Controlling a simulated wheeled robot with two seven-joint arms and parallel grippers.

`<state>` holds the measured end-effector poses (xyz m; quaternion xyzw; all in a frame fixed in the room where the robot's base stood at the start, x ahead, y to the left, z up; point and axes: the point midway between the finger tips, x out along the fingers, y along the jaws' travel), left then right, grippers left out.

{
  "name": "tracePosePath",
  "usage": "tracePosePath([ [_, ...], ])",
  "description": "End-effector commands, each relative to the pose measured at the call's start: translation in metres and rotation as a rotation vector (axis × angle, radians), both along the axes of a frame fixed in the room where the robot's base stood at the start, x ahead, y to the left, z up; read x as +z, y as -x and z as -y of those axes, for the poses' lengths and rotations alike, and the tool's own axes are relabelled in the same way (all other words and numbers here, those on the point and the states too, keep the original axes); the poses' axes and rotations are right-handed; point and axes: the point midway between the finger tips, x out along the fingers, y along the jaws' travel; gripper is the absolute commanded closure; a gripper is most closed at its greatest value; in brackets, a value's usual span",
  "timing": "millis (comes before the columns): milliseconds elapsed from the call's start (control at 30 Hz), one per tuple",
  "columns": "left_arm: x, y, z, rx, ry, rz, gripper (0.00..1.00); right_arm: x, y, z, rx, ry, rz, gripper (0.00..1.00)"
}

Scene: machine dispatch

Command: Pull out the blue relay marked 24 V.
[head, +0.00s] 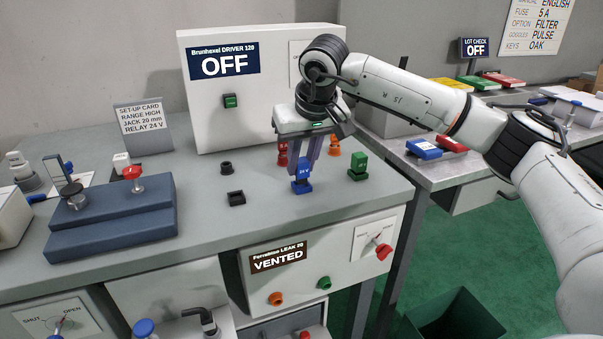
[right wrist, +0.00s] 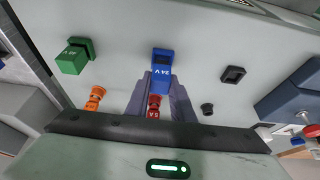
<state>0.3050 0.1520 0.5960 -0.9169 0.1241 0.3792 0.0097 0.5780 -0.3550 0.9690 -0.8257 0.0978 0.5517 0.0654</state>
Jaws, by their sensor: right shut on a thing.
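The blue relay (head: 302,187) stands upright on the grey bench top, and its blue base rests at the surface. Its 24 V mark can be read in the right wrist view (right wrist: 161,63). My right gripper (head: 304,172) points down from above and is shut on the relay's upper part, one finger on each side. In the right wrist view its fingers (right wrist: 163,92) reach to the relay's sides. Whether the relay is fully seated cannot be told. My left gripper is not in view.
A green relay (head: 358,168) stands right of the blue one. Red (head: 282,155) and orange (head: 333,147) pieces stand close behind. An empty black socket (head: 236,198) lies left. The driver box (head: 225,110) reads OFF; the furnace panel (head: 275,262) reads VENTED. A set-up card (head: 143,125) says RELAY 24 V.

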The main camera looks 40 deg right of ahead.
Motion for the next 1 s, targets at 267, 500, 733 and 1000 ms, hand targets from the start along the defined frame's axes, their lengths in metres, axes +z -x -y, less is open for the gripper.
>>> tracePosePath([
  [267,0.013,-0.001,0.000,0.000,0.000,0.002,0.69,0.013,0.000,0.000,0.000,0.000,0.000,1.00],
  [500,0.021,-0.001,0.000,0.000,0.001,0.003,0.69,0.023,0.000,0.000,0.000,0.000,0.000,1.00],
  [733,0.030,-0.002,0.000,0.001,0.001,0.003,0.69,0.032,0.000,0.000,0.000,-0.001,0.000,1.00],
  [1000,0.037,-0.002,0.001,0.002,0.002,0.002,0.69,0.040,0.000,0.000,0.000,0.000,0.000,1.00],
])
